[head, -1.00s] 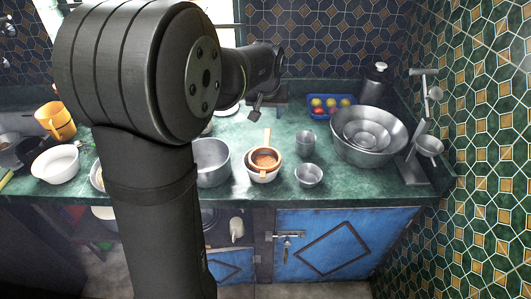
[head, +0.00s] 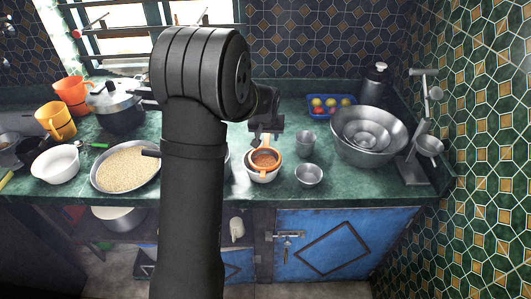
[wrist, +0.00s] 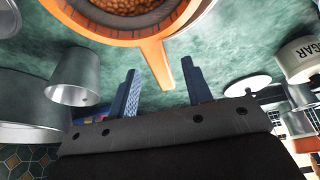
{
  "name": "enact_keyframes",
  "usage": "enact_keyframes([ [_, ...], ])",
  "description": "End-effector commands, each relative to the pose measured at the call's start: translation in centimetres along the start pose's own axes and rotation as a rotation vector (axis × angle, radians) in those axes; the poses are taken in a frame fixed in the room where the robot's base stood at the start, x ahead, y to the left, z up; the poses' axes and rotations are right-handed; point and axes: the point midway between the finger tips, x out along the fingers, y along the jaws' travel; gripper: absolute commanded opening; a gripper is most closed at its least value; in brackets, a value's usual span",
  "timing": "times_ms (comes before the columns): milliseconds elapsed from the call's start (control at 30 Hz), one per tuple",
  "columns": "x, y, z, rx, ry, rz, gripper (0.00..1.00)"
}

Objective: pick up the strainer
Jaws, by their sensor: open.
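The strainer (head: 265,158) is orange with brown contents and sits in the mouth of a small pale bowl (head: 262,175) on the green counter. My gripper (head: 262,137) is just behind and above it, over the handle side. In the wrist view, the strainer's orange rim (wrist: 98,34) is at the top, and its handle (wrist: 157,62) points down between the two blue fingers of my gripper (wrist: 160,70). The fingers are open, one on each side of the handle, with gaps showing. I cannot tell their exact height relative to it. My arm hides part of the head view's middle.
A metal cup (head: 305,144) and a small metal bowl (head: 309,175) stand right of the strainer. Nested metal bowls (head: 345,148) and a blue tray (head: 332,113) are farther right. A pan of grain (head: 125,166) is left. A sugar canister (wrist: 300,60) shows in the wrist view.

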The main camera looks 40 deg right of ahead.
Motion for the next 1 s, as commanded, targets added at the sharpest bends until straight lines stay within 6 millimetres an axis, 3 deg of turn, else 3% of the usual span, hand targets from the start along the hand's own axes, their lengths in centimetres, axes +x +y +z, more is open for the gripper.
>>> enact_keyframes([
  [200, 2.3, -0.1, 0.0, 0.000, 0.001, 0.000, 0.45],
  [467, 2.5, -0.1, -0.1, 0.000, 0.001, 0.000, 0.45],
  [700, 2.5, -0.1, 0.0, 0.000, 0.001, 0.000, 0.00],
  [1000, 2.4, -0.1, -0.1, 0.000, 0.001, 0.000, 0.00],
])
